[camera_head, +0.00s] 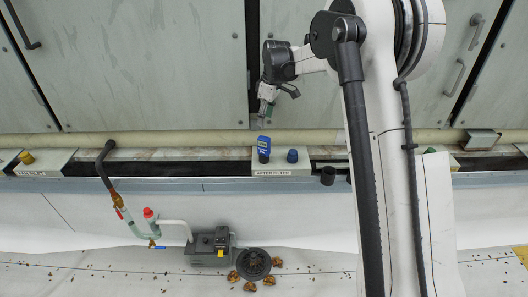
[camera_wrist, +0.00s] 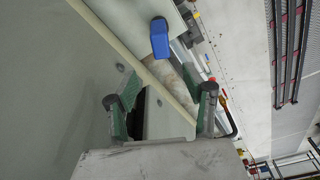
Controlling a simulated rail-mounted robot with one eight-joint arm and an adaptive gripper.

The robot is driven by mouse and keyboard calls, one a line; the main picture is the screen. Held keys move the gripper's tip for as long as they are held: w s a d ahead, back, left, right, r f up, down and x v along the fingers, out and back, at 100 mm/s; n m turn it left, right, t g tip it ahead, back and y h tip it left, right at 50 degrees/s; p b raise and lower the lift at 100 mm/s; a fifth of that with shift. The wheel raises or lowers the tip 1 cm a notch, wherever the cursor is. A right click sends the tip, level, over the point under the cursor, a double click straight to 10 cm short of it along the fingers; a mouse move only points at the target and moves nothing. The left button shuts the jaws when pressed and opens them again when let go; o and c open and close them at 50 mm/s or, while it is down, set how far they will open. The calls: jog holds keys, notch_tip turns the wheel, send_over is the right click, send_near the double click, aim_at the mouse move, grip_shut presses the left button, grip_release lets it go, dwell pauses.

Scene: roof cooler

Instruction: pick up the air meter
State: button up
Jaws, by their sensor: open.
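The air meter (camera_head: 264,147), a blue handheld device with a dark lower part, stands on the ledge by the "AFTER FILTER" label. It also shows as a blue shape in the wrist view (camera_wrist: 160,38), beyond the fingertips and near the top of the picture. My gripper (camera_head: 279,104) is open and empty, above the air meter and in front of the cabinet panels. In the wrist view my gripper's (camera_wrist: 160,97) green-padded fingers are spread wide, with clear space between them and the meter.
A dark blue cap (camera_head: 292,156) stands just right of the meter. A beige pipe (camera_head: 205,139) runs along the panels behind it. A hose with valves (camera_head: 128,212) and a grey pump unit (camera_head: 211,247) are lower left. My arm hides part of the right side.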

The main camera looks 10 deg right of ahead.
aim_at(263, 145)
jog(key=f, duration=0.5)
jog(key=a+f, duration=0.1)
jog(key=f, duration=0.2)
jog(key=shift+w+b, duration=0.3)
jog(key=shift+b, duration=0.05)
jog(key=shift+s+f+b, duration=0.1)
jog(key=shift+f+b, duration=0.25)
jog(key=shift+f, duration=2.3)
grip_shut()
